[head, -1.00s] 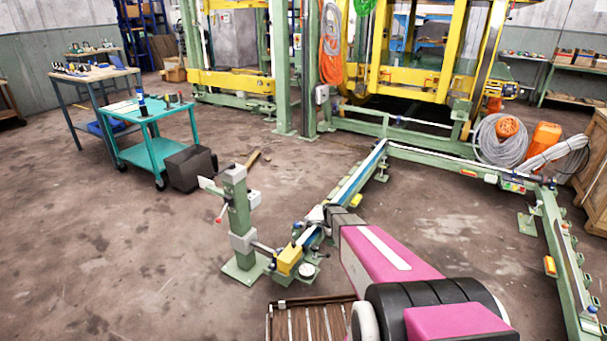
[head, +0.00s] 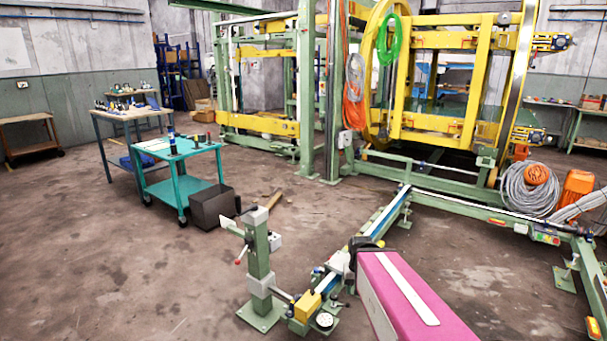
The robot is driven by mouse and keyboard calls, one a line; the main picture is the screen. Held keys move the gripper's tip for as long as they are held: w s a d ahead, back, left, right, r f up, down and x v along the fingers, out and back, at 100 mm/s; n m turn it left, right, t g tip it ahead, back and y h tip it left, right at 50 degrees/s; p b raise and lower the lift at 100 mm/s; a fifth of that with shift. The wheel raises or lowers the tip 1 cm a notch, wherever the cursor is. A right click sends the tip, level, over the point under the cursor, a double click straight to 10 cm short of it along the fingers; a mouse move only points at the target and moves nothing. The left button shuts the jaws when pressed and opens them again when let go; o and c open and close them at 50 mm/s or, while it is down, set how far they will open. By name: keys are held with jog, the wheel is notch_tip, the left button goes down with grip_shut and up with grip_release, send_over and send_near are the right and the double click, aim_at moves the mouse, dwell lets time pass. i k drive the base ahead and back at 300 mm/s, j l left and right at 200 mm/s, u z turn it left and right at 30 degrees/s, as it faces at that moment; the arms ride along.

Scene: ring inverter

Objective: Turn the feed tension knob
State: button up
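A green post (head: 259,250) with grey clamps stands on a floor plate at the near end of a long green rail (head: 383,213). A yellow block (head: 307,306) sits at that rail end, with a round white-faced disc (head: 323,320) beside it. A small red-tipped lever (head: 240,256) sticks out from the post. I cannot tell which part is the feed tension knob. My pink arm reaches in from the lower right. Its dark end, with my gripper (head: 362,250), overlaps the rail in the picture, right of the yellow block. Its fingers are not clear, and contact cannot be told.
A teal cart (head: 180,170) and a black bin (head: 214,206) stand to the left. A large green and yellow frame machine (head: 440,90) fills the back. Coiled grey cable (head: 530,190) lies at right. The floor at lower left is open.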

aim_at(334, 297)
jog(key=k+l, duration=0.1)
jog(key=k, duration=0.4)
jog(key=k+l, duration=0.15)
jog(key=k, duration=0.4)
jog(key=i+l+u, duration=0.4)
jog(key=l, duration=0.3)
jog(key=i+l+u, duration=0.2)
jog(key=i+l, duration=0.15)
jog(key=l, duration=0.1)
